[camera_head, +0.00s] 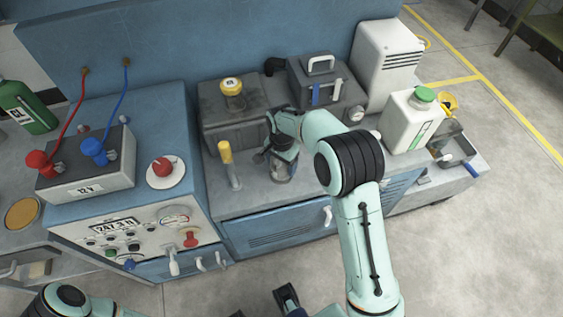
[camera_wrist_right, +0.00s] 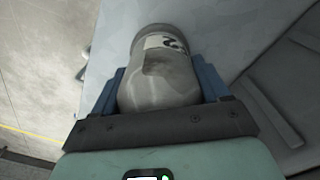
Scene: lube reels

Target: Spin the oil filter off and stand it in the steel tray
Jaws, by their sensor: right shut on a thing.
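The oil filter, a grey cylinder with a pale label (camera_wrist_right: 160,88), sits between the blue-padded fingers of my right gripper (camera_wrist_right: 160,92). In the head view the right gripper (camera_head: 282,152) is over the bench, shut on the filter (camera_head: 283,173), whose lower part shows below the fingers. Whether the filter still touches a mount or the bench cannot be told. A grey tray (camera_head: 459,152), likely the steel tray, lies at the right end of the bench, well apart from the gripper. My left gripper (camera_head: 287,297) shows partly at the bottom edge; its opening is unclear.
A yellow-handled lever (camera_head: 227,165) stands just left of the filter. A grey block with a yellow cap (camera_head: 232,90) is behind. A white jug with a green cap (camera_head: 410,118) stands between the filter and tray. The control panel (camera_head: 135,232) is left.

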